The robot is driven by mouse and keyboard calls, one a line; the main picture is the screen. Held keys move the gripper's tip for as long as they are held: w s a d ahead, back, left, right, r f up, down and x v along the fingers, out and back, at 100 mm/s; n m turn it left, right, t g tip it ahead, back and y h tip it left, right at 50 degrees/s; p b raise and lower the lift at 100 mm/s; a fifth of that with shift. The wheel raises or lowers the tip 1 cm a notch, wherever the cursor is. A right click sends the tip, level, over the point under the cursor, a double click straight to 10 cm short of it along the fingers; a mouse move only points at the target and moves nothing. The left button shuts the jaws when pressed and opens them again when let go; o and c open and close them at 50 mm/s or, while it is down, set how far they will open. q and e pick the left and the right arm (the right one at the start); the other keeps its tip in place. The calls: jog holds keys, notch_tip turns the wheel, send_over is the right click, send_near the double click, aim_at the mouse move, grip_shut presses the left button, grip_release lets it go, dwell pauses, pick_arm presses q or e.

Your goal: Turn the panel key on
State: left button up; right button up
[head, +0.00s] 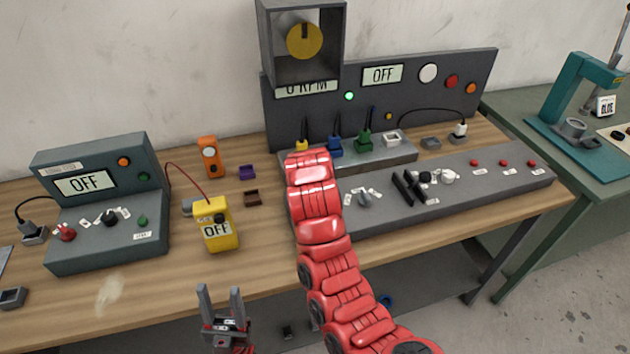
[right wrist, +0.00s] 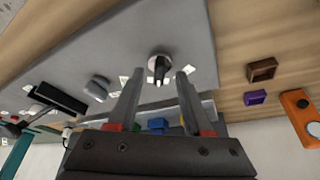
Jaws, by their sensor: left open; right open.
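What looks like the panel key (right wrist: 158,66), a round silver switch with a black bar, shows in the right wrist view on the grey console (right wrist: 195,55). White labels sit around it. My right gripper (right wrist: 160,72) is open, with the switch seen between and just beyond its fingertips; I cannot tell if they touch. In the head view, my red right arm covers this switch and the gripper, over the left end of the console (head: 500,187). My left gripper (head: 222,300) is open and empty in front of the table's front edge.
On the console right of my arm are a grey knob (head: 364,198), black levers (head: 405,188) and red buttons (head: 503,162). A dark panel (head: 440,95) reading OFF stands behind. A yellow meter (head: 217,232) and a grey control box (head: 110,245) stand left.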

jog(key=p+v, duration=0.6)
jog(key=v, duration=0.9)
jog(key=shift+r, duration=0.3)
jog(key=shift+s, duration=0.1)
